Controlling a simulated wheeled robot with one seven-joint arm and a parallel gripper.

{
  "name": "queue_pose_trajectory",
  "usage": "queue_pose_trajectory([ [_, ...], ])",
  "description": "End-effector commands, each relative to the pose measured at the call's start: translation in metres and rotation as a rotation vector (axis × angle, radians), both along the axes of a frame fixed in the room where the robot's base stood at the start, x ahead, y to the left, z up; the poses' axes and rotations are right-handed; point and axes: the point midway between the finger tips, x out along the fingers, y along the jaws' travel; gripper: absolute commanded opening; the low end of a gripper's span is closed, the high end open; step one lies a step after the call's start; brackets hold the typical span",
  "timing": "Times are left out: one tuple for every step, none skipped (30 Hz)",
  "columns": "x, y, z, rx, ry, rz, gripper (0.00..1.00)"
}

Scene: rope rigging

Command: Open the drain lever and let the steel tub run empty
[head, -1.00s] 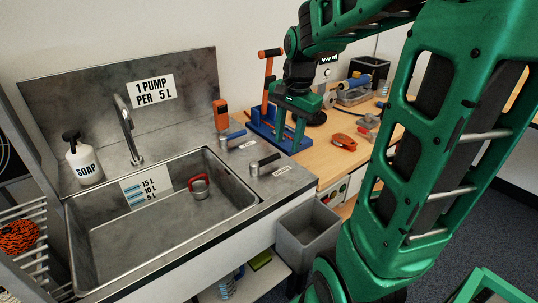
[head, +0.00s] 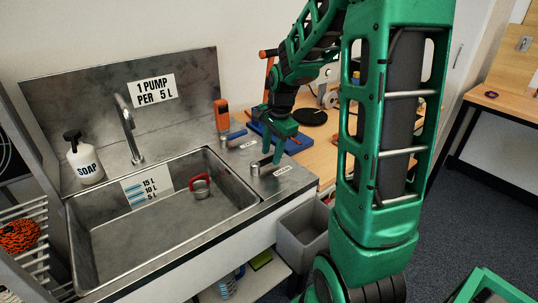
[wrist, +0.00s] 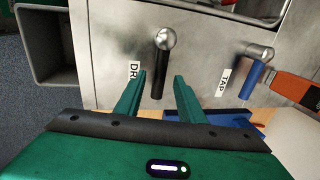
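The steel tub (head: 150,232) is set in the counter at the left of the head view, with a 15/10/5 L scale label (head: 147,190) on its back wall. I cannot tell how much water is in it. The drain lever (wrist: 163,42) has a round metal knob and a dark handle; in the head view its metal base (head: 255,169) shows on the counter right of the tub, its handle mostly hidden by my gripper. My gripper (wrist: 161,76) is open, pointing down over the lever. In the wrist view the dark handle lies between the two fingers, with gaps on both sides.
A faucet (head: 126,128) and soap bottle (head: 84,160) stand behind the tub. A red-handled metal item (head: 201,187) is in the tub. A grey bin (head: 300,236) is below.

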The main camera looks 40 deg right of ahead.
Motion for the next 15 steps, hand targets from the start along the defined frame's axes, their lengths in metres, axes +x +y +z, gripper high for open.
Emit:
queue_pose_trajectory([
  [0.0003,0.0002,-0.0045,0.001,0.002,0.000,0.36],
  [0.0007,0.0002,-0.0063,0.001,0.002,0.000,0.36],
  [0.0012,0.0002,-0.0081,0.000,0.001,0.000,0.36],
  [0.0015,0.0002,-0.0091,0.000,0.000,0.000,0.36],
  [0.0017,0.0001,-0.0100,0.000,0.000,0.000,0.36],
  [0.0018,0.0002,-0.0107,0.000,0.000,0.001,0.36],
  [0.0019,0.0001,-0.0110,0.000,0.000,0.001,0.36],
  [0.0019,0.0002,-0.0111,0.000,0.000,0.001,0.36],
  [0.0018,0.0002,-0.0112,0.000,0.000,0.001,0.36],
  [0.0019,0.0001,-0.0111,0.000,0.000,0.001,0.36],
  [0.0018,0.0001,-0.0111,0.000,0.000,0.001,0.36],
  [0.0018,0.0001,-0.0111,0.000,0.000,0.001,0.36],
  [0.0018,0.0001,-0.0110,0.000,0.000,0.001,0.36],
  [0.0019,0.0001,-0.0109,0.000,0.000,0.001,0.31],
  [0.0018,0.0001,-0.0110,0.000,0.000,0.001,0.21],
])
